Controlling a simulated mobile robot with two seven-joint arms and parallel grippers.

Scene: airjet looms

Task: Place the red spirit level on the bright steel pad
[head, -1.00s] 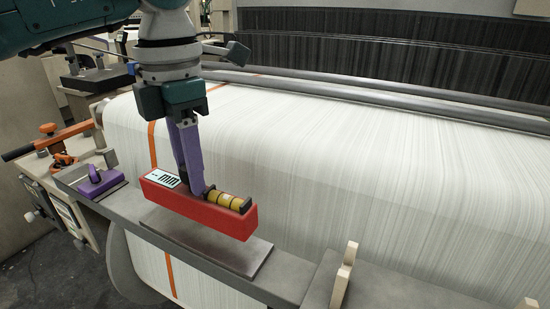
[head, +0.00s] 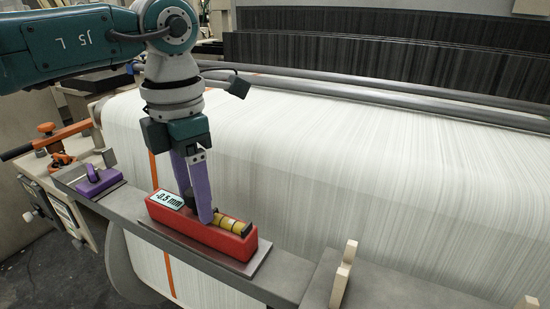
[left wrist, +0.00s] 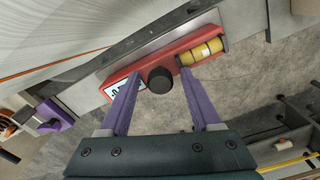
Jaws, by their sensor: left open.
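The red spirit level (head: 200,233) lies flat on the bright steel pad (head: 252,266), along the grey beam; the pad shows as a thin margin around it. Its display reads -0.5 mm, and a yellow vial is at its right end. My left gripper (head: 198,211) is over the level with its purple fingers pointing down. In the left wrist view the open fingers (left wrist: 159,74) stand on either side of the level's black knob (left wrist: 159,81), with gaps visible. The level (left wrist: 150,62) also shows there. My right gripper is in neither view.
The grey beam (head: 285,285) carries a purple block (head: 97,182) at left and pale upright brackets (head: 344,275) at right. The white warp sheet (head: 350,170) curves close behind. An orange lever (head: 35,145) is at far left.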

